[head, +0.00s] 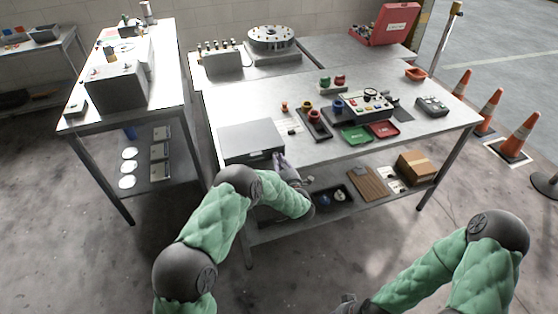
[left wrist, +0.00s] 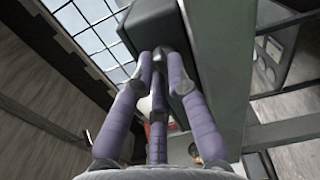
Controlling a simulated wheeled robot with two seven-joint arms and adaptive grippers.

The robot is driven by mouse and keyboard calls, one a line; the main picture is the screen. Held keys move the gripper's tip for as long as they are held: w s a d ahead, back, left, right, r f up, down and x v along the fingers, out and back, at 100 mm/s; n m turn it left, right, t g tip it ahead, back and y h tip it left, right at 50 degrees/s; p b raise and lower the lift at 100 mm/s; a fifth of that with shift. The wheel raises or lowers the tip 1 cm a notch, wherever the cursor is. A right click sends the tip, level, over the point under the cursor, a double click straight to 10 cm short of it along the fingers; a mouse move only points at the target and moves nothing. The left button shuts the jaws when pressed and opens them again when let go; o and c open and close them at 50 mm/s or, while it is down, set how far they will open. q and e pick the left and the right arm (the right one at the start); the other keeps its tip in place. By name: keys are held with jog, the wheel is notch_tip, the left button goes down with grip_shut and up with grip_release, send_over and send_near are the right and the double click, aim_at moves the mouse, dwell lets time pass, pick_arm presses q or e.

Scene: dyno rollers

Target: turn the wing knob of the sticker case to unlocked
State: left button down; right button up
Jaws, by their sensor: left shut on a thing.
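The sticker case (head: 250,138) is a flat grey box at the table's front left corner. In the left wrist view its dark body (left wrist: 150,18) shows just beyond my fingers. My left gripper (head: 281,160) is at the case's front, near its right end. In the left wrist view my purple fingers (left wrist: 163,62) close together at the case, shut on the wing knob. The knob is almost wholly hidden by the fingers, so its angle cannot be told. My right arm is at the lower right, away from the table; its fingers do not show.
Bins, cups and a control box (head: 367,103) stand on the table to the right of the case. The lower shelf holds a cardboard box (head: 417,165) and a brown board (head: 368,184). A second table (head: 150,50) stands to the left. Orange cones (head: 520,135) stand at the right.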

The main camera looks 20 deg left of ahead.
pick_arm(q)
jog(key=shift+d+m, duration=0.1)
jog(key=shift+m, duration=0.5)
jog(key=shift+f, duration=0.1)
jog(key=c, duration=1.5)
grip_release()
jog(key=shift+n, duration=0.3)
